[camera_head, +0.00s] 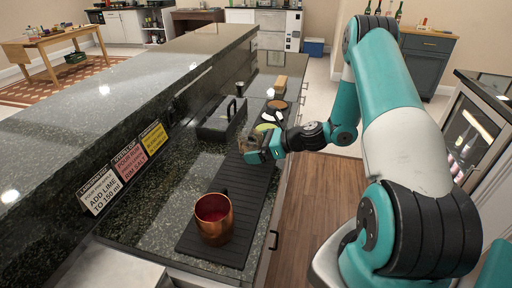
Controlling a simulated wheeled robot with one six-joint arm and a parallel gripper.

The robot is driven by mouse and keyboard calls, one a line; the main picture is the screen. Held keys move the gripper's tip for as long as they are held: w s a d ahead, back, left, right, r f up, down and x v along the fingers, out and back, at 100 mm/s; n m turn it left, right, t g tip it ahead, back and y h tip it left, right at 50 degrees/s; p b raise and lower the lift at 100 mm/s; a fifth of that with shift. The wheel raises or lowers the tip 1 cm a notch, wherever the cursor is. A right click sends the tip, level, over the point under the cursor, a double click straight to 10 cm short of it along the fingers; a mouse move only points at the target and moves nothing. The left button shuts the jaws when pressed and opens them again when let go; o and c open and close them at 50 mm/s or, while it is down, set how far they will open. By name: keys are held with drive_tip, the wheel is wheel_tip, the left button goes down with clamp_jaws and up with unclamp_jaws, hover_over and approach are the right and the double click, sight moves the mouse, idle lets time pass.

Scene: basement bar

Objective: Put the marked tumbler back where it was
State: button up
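My gripper (250,150) is low over the far part of the black ribbed bar mat (188,240), on the lower counter. Something small and brownish, perhaps glass, shows at its fingertips. I cannot tell whether this is a tumbler or part of the gripper, nor whether the fingers are shut. No tumbler with a clear mark can be made out. A copper mug (213,218) with a reddish inside stands upright on the near part of the mat, well apart from my gripper.
A black caddy with a handle (220,122) stands left of my gripper. Behind the gripper are a small dish with green pieces (264,128), a brown round item (277,104) and a wooden block (280,83). Three signs (130,163) line the raised granite ledge (120,95).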

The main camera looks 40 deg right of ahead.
drive_tip(key=shift+r, duration=0.2)
drive_tip(key=b+v, duration=0.2)
drive_tip(key=v, duration=0.9)
drive_tip(key=s+a+r+n+g, duration=0.1)
drive_tip(key=a+r+n+g, duration=0.3)
drive_tip(key=a+n, duration=0.45)
drive_tip(key=s+a+r+n+g, duration=0.1)
drive_tip(key=a+r+n+g, duration=0.25)
drive_tip(key=a+n, duration=0.5)
drive_tip(key=s+a+r+n+g+h, duration=0.1)
drive_tip(key=s+a+r+n+h, duration=0.1)
drive_tip(key=s+a+n, duration=0.5)
drive_tip(key=s+a+r+n+g+h, duration=0.2)
drive_tip(key=s+a+r+n, duration=0.3)
drive_tip(key=s+n, duration=0.5)
drive_tip(key=shift+s+a+n, duration=0.25)
drive_tip(key=shift+a+n, duration=0.55)
drive_tip(key=shift+a, duration=0.25)
drive_tip(key=shift+r, duration=0.15)
